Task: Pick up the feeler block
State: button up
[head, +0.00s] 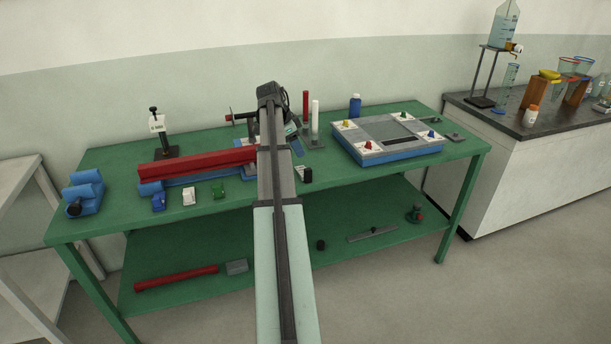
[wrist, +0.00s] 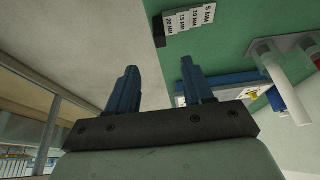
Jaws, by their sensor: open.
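The feeler block is a small stepped block with white faces marked in millimetres and a dark end. It shows in the wrist view (wrist: 188,22) at the top, on the green bench top. In the head view it appears as a small black-and-white block (head: 306,175) near the bench's front edge, just right of my arm. My gripper (wrist: 159,70) is open, its two dark blue fingers apart with nothing between them. In the wrist view the block lies beyond the fingertips, apart from them. In the head view my arm hides part of the gripper area.
A long red bar (head: 200,163) lies left of my arm, with small blue, white and green blocks before it. Red and white upright cylinders (head: 315,118) stand behind the feeler block. A blue-and-grey framed tray (head: 375,155) stands to the right. Bench top between block and tray looks clear.

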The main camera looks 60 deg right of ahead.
aim_at(308, 169)
jog(key=x, duration=1.1)
jog(key=shift+f, duration=0.35)
jog(key=shift+c, duration=0.2)
grip_shut()
